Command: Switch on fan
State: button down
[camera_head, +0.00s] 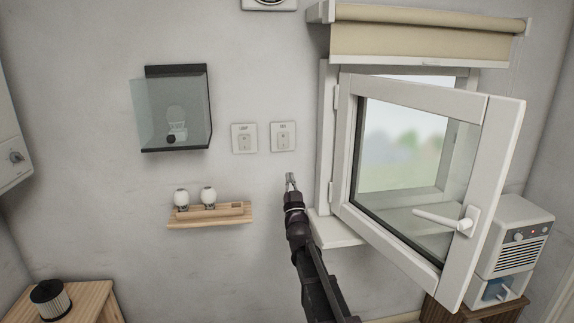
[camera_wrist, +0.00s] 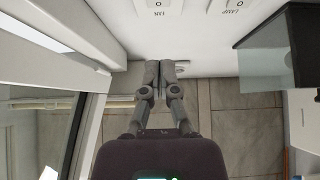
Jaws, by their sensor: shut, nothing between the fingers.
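The fan switch (camera_head: 283,137) is a white wall plate marked FAN, to the right of a like plate marked LAMP (camera_head: 244,138). Its rocker's position is too small to tell. My gripper (camera_head: 291,180) is shut and empty, just below the fan switch, with its tips pointing up. In the wrist view my gripper (camera_wrist: 160,66) has its fingers together. The fan plate (camera_wrist: 158,5) shows upside down there, cut by the top edge and apart from the tips. A round white-framed unit (camera_head: 268,3) is partly cut off at the top; I cannot tell if it is the fan.
An open window sash (camera_head: 492,180) with a handle juts out to the right of my arm. A glass-sided box (camera_head: 178,110) hangs on the wall to the left. A wooden shelf (camera_head: 225,220) holds two white bulbs below it. The wall around the switches is clear.

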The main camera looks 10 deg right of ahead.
aim_at(283, 143)
jog(key=p+x, duration=0.1)
jog(key=x, duration=0.3)
jog(key=w+f+p+x, duration=0.1)
jog(key=p+x, duration=0.1)
jog(key=x, duration=0.2)
jog(key=p+x, duration=0.2)
jog(key=x, duration=0.2)
jog(key=shift+w+f, duration=0.1)
jog(key=shift+f, duration=0.3)
jog(key=shift+w, duration=0.55)
